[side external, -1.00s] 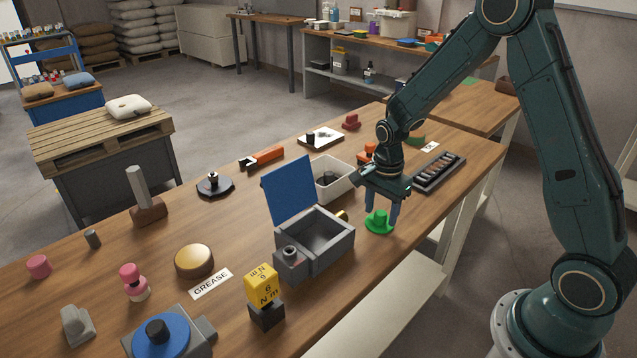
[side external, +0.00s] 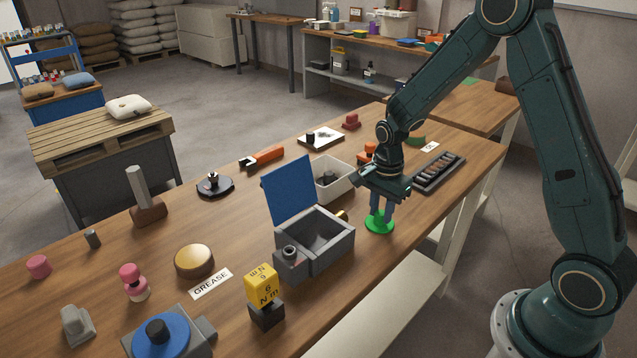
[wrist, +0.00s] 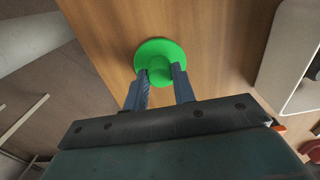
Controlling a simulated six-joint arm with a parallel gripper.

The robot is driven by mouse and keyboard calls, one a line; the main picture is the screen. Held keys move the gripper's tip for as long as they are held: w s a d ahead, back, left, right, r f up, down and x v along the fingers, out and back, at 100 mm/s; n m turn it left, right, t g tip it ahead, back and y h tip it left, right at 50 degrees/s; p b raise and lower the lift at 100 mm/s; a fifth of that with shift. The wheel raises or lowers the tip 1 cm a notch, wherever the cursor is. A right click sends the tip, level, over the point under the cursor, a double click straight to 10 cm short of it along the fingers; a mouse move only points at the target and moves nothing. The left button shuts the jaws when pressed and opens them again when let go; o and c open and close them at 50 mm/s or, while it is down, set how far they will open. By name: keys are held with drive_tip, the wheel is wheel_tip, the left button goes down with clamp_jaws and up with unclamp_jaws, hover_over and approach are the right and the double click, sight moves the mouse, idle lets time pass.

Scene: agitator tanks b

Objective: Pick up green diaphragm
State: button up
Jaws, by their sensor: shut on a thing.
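The green diaphragm (side external: 379,225) is a flat round disc with a raised knob in its middle. It sits on the wooden bench near the front edge, right of the grey box. My gripper (side external: 380,210) points down over it, with its fingers shut on the knob. The fingers hide most of the knob in the side view. In the wrist view the green diaphragm (wrist: 160,52) shows its disc beyond the fingertips, and my gripper (wrist: 160,74) has one finger on each side of the knob. The disc appears to rest on the bench.
A grey box (side external: 318,243) with a raised blue lid (side external: 288,189) stands close to the left. Behind are a white bin (side external: 332,182) and a dark tray (side external: 439,172). The yellow block (side external: 262,285) stands further forward left. Bare bench lies right of the diaphragm.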

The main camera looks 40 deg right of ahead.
sight(380, 213)
drive_tip(key=shift+r, duration=0.15)
wheel_tip(380, 213, up, 20)
idle(0.7)
idle(0.5)
